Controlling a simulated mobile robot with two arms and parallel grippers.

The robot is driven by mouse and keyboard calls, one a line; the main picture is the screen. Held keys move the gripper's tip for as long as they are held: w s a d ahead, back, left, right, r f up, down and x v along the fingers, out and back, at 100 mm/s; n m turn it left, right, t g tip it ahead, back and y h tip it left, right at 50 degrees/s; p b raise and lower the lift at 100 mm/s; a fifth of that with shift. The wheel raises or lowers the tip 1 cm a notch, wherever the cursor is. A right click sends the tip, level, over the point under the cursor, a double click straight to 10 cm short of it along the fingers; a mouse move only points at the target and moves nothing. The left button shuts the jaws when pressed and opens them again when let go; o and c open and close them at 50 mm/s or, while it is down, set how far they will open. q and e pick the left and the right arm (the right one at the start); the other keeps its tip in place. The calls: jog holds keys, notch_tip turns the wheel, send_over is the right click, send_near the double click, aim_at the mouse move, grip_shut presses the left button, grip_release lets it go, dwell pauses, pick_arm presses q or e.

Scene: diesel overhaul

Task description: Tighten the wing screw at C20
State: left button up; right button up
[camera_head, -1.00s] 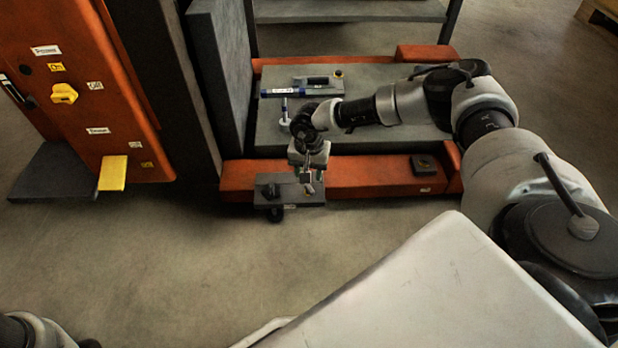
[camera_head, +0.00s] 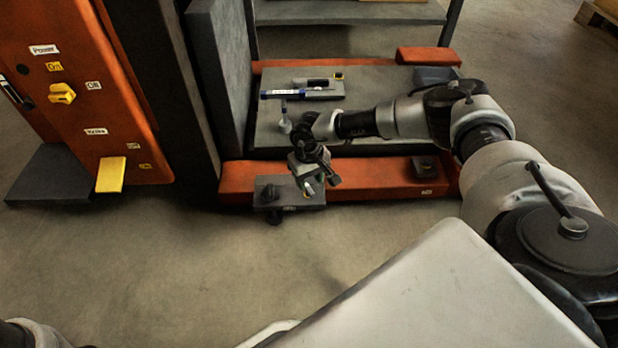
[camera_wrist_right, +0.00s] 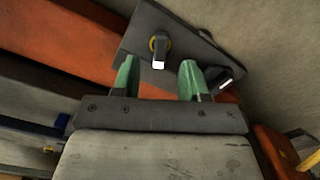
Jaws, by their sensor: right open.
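A dark grey plate (camera_head: 292,190) sits at the front of the orange frame and carries dark knobs or screws. In the right wrist view, this plate (camera_wrist_right: 184,28) has a black wing screw (camera_wrist_right: 160,44) with a yellow ring at its base and a white end. A second black knob (camera_wrist_right: 228,76) is on its right part. No C20 label is readable. My right gripper (camera_head: 320,186) is over the right part of the plate. Its two green fingers (camera_wrist_right: 159,70) are open and empty, with the yellow-ringed screw just beyond the gap between them. My left gripper is out of view.
A blue-and-white tool (camera_head: 296,92) lies across a small stand on the grey bench surface (camera_head: 385,78). An orange cabinet (camera_head: 75,110) with a yellow knob stands at the left. The floor (camera_head: 190,265) in front is clear.

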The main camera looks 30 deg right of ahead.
aim_at(309, 188)
jog(key=shift+f, duration=0.15)
dwell(0.5)
jog(key=shift+f+b, duration=1.25)
jog(key=shift+f, duration=0.6)
grip_shut()
jog(key=m+p, duration=0.2)
jog(key=shift+s+r+m, duration=0.1)
jog(key=shift+r+m, duration=0.1)
jog(key=shift+m, duration=0.7)
jog(key=shift+f+m+p, duration=0.2)
jog(key=shift+m+p, duration=0.15)
jog(key=shift+m, duration=0.35)
